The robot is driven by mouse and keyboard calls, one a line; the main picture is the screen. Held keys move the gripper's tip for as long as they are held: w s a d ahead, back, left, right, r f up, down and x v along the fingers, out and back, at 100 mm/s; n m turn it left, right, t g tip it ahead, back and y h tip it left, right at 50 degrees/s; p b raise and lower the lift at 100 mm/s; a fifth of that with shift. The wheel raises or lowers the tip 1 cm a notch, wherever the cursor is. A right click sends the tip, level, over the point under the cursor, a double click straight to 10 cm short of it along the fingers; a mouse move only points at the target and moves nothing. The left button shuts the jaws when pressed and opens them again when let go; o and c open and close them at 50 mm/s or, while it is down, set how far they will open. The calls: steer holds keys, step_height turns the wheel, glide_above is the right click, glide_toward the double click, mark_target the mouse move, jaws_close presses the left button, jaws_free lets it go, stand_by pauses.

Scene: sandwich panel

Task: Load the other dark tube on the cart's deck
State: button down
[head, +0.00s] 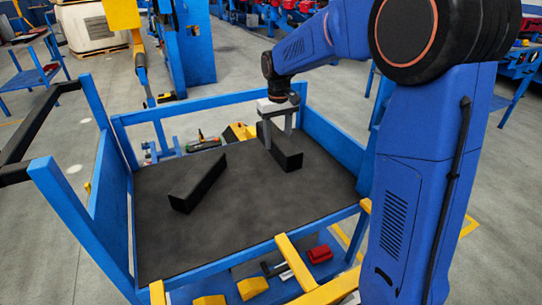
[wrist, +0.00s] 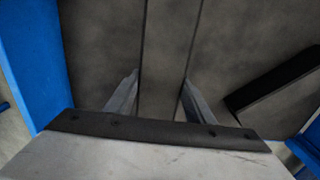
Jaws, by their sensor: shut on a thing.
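My gripper (head: 278,138) is shut on a dark tube (head: 289,159) at the back right of the cart's deck (head: 240,210). In the wrist view, this tube (wrist: 170,50) runs lengthwise between the two fingers of the gripper (wrist: 160,85). It is at or very near the deck surface; I cannot tell whether it touches. The other dark tube (head: 198,181) lies at an angle on the deck, left of the held one and apart from it. It also shows at the right of the wrist view (wrist: 275,85).
Blue side panels (head: 330,140) and a blue back rail (head: 205,105) edge the deck. The front part of the deck is clear. A lower shelf holds a red item (head: 320,254) and yellow pieces (head: 252,287).

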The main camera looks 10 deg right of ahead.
mark_target(278, 136)
steer(key=shift+f, duration=2.65)
steer(key=shift+f, duration=0.1)
steer(key=c, duration=0.8)
jaws_free()
steer(key=shift+c, duration=0.2)
step_height(278, 136, up, 11)
steer(key=shift+f, duration=0.1)
steer(key=shift+s+d+r, duration=0.1)
steer(key=shift+r, duration=0.65)
